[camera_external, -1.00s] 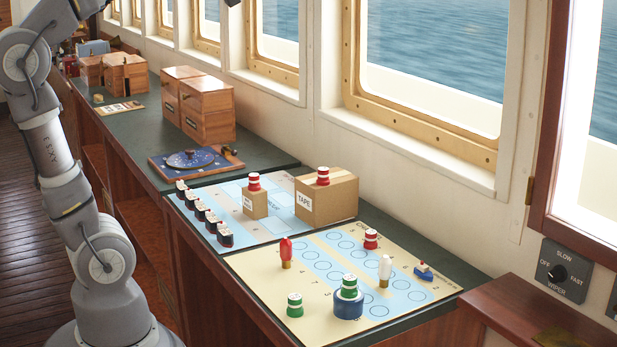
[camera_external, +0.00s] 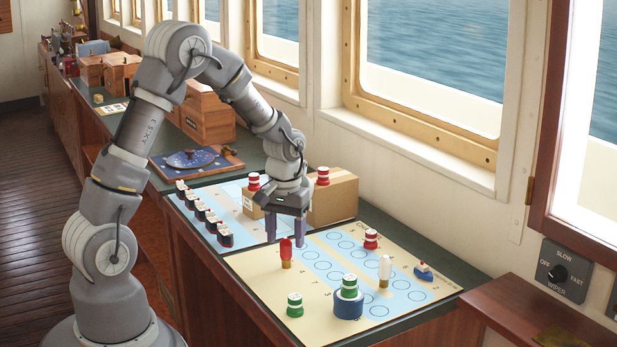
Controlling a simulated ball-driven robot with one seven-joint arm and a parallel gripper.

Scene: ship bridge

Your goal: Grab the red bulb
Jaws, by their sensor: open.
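The red bulb (camera_external: 286,250) stands upright on the cream and blue chart (camera_external: 257,278) near its left edge, with its brass base down. My gripper (camera_external: 286,240) points down just behind the bulb, with its purple-grey fingers spread apart and nothing seen between them. The fingertips are at about the height of the bulb's top in the picture. Whether a finger touches the bulb is hard to tell.
A white bulb (camera_external: 384,268), red-striped piece (camera_external: 371,239), small blue boat (camera_external: 432,272), green piece (camera_external: 295,305) and blue tin (camera_external: 348,305) with another green piece on top stand on the chart. Behind my gripper is a cardboard box (camera_external: 335,200). Dark pieces (camera_external: 212,222) line the left.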

